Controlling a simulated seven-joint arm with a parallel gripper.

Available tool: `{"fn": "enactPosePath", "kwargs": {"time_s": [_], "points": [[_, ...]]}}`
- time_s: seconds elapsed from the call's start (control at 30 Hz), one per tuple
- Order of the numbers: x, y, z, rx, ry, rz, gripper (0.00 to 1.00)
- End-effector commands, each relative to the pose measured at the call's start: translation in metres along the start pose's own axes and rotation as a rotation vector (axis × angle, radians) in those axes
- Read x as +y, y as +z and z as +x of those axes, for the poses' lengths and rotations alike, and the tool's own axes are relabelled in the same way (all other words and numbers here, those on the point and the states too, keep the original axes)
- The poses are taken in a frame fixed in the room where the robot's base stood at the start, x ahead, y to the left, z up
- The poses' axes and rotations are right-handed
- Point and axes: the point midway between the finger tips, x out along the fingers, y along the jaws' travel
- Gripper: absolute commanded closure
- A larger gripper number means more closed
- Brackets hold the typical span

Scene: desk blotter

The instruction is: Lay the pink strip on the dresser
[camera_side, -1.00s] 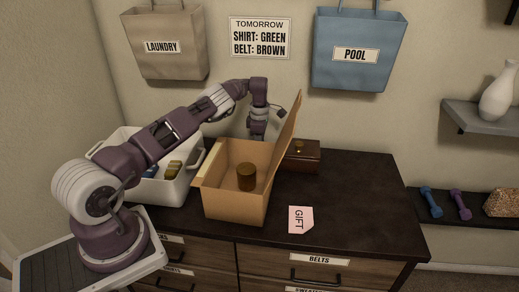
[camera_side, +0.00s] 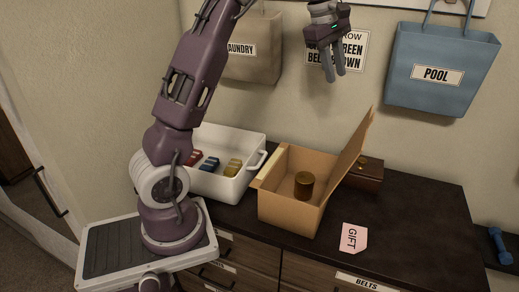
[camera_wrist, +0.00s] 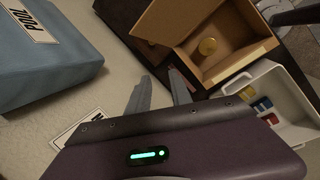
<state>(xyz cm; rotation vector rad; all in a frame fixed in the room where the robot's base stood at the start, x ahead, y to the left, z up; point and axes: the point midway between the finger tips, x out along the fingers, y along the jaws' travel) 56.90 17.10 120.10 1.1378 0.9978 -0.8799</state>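The only clearly pink thing I see is a flat note reading GIFT (camera_side: 354,238), lying on the dark dresser top (camera_side: 420,228) right of an open cardboard box (camera_side: 288,211). No other pink strip can be made out. My gripper (camera_side: 334,78) is raised high in front of the wall sign, well above the dresser and clear of everything. Its fingers (camera_wrist: 158,97) are apart in the wrist view, with nothing visible between them. A small reddish patch beyond one finger is too unclear to name.
The cardboard box holds a brown cylinder (camera_side: 304,186); its flap stands up. A white bin (camera_side: 224,186) to its left holds red, blue and yellow items. A brown wooden box (camera_side: 365,178) stands behind the flap. A blue POOL bag (camera_side: 440,98) hangs at right.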

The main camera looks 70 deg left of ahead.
Motion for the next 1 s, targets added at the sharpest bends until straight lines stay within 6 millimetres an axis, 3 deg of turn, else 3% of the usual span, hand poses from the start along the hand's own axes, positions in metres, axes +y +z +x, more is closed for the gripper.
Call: {"fn": "enactPosePath", "kwargs": {"time_s": [0.03,0.1,0.17,0.2,0.3,0.4,0.5,0.57,1.0], "points": [[-0.028,0.034,-0.030,-0.036,0.029,0.150,0.74],[-0.079,0.079,-0.058,-0.061,0.059,0.426,0.74],[-0.132,0.113,-0.073,-0.060,0.082,0.689,0.74],[-0.169,0.131,-0.078,-0.048,0.097,0.868,0.74],[-0.254,0.155,-0.075,0.020,0.118,1.280,0.74],[-0.313,0.158,-0.061,0.102,0.119,1.579,0.74],[-0.341,0.154,-0.050,0.160,0.112,1.739,0.74],[-0.347,0.153,-0.047,0.173,0.109,1.777,0.74],[-0.348,0.153,-0.047,0.172,0.106,1.779,0.74]]}}
